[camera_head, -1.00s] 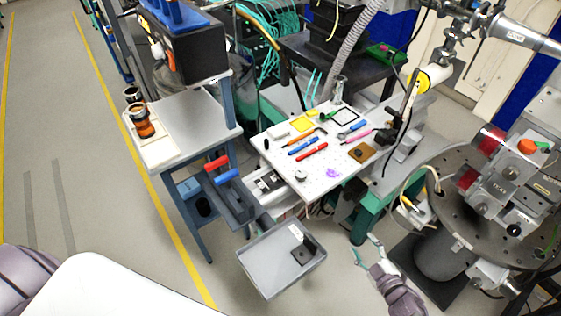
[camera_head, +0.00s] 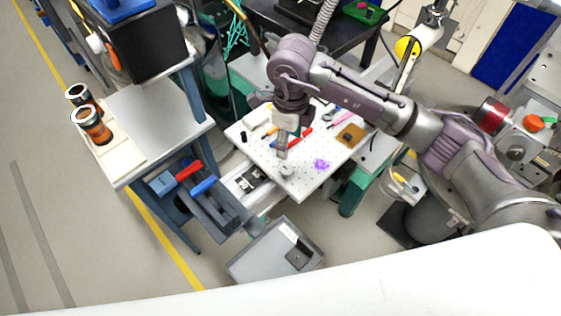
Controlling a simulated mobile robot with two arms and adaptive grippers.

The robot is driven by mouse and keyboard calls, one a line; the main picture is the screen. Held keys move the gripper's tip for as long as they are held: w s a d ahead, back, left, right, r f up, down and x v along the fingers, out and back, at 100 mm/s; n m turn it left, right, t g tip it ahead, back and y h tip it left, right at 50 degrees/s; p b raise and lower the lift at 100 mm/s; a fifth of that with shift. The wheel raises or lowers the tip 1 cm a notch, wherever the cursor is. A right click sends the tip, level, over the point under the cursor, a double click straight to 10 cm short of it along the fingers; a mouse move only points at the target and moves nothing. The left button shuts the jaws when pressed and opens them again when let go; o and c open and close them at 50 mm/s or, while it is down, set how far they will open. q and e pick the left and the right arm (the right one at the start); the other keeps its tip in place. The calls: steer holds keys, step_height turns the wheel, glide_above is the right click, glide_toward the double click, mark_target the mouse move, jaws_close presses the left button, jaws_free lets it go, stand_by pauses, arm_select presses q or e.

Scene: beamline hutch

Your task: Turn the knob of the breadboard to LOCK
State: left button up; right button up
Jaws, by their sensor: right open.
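The white breadboard (camera_head: 305,186) with its grid of holes lies on the bench in the middle. A small round silver knob (camera_head: 287,170) sits near its front corner. Its markings are too small to read. My right arm reaches across from the right, and my right gripper (camera_head: 281,154) points down just above and behind the knob. The gripper is open; I cannot tell whether its fingertips touch the knob. The arm and gripper hide part of the breadboard's back and middle. My left gripper is out of view.
Pens and tools, a brown square (camera_head: 351,135) and a purple patch (camera_head: 321,164) lie on the breadboard. A grey tray (camera_head: 262,262) is in front, below the board. Red and blue handles (camera_head: 203,186) stand between.

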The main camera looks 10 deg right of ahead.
mark_target(288, 170)
step_height(288, 170, down, 11)
steer(key=shift+r+p, duration=0.1)
steer(key=shift+p, duration=1.05)
steer(key=shift+f, duration=0.6)
steer(key=c, duration=1.2)
steer(key=shift+o, duration=0.2)
